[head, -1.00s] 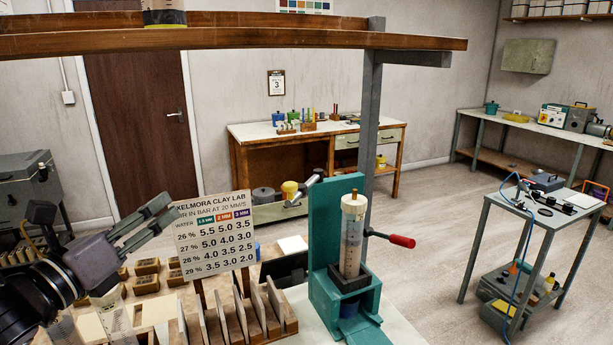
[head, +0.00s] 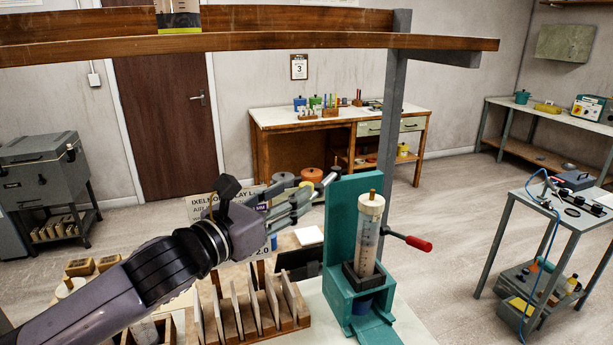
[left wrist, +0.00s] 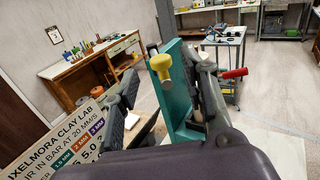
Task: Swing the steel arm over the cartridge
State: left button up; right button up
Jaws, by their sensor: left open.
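The teal press (head: 341,225) stands on the bench in the head view. The cartridge (head: 368,235), a clear tube with a tan cap, stands upright in its dark holder. The steel arm (head: 328,179) sits at the press's top left, off to the side of the cartridge. Its yellow knob (left wrist: 160,66) shows in the left wrist view, between the finger lines and beyond them. My left gripper (head: 306,201) is open just left of the press top, fingers pointing at the arm. It hides most of the knob in the head view. Contact cannot be told. My right gripper is out of view.
A wooden slotted rack (head: 249,316) stands below my left arm. The sign (head: 203,206) is partly hidden behind my gripper. A red-handled lever (head: 418,243) sticks out right of the press. A wooden shelf (head: 440,42) and grey post (head: 391,120) are overhead and behind.

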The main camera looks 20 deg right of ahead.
pick_arm(q)
jog(key=p+x, duration=0.1)
jog(key=x, duration=0.4)
jog(key=shift+w+d, duration=0.25)
jog(key=shift+d, duration=0.05)
grip_shut()
dwell(0.6)
